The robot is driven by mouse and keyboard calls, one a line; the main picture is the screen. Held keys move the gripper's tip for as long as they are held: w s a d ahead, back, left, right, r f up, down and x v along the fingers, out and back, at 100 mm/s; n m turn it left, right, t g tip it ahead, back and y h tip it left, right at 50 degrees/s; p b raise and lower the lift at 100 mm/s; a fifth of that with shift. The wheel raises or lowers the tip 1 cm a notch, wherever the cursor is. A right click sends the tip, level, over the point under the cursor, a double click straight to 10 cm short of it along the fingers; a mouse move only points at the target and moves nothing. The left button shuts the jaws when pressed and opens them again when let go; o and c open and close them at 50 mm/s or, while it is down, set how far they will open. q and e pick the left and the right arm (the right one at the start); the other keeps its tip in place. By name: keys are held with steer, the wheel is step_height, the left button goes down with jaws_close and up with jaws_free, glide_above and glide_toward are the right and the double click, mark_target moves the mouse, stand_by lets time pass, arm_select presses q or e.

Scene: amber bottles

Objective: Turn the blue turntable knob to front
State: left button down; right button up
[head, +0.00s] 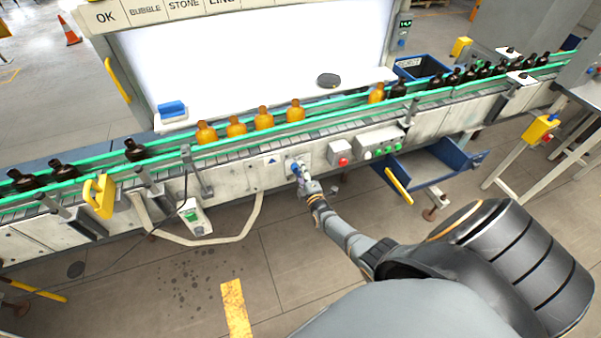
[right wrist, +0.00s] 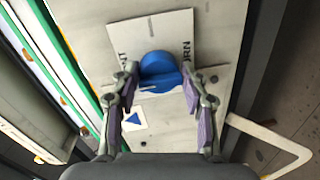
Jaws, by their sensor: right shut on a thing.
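The blue turntable knob (right wrist: 160,66) is on a light square plate (right wrist: 182,28) on the conveyor's front panel. Parts of words, "NT" and "RN", show on the plate beside the knob. In the right wrist view my right gripper (right wrist: 159,82) has a fingertip on each side of the knob's raised grip and is shut on it. The grip runs across the picture between the fingertips. In the head view the right gripper (head: 304,179) reaches the panel and hides part of the knob. My left gripper is not in view.
A grey box with a red button (head: 342,161) and a box with several buttons (head: 380,150) sit right of the knob. A blue open bin (head: 440,165) juts out below them. Amber bottles (head: 264,119) stand on the green-railed conveyor above.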

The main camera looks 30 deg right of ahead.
steer(key=shift+w+d+r, duration=0.1)
steer(key=shift+w+r, duration=0.05)
steer(key=shift+r, duration=0.1)
steer(key=o, duration=1.1)
steer(key=shift+f, duration=0.1)
steer(key=shift+s, duration=0.2)
steer(key=v, duration=1.2)
steer(key=shift+f, duration=0.1)
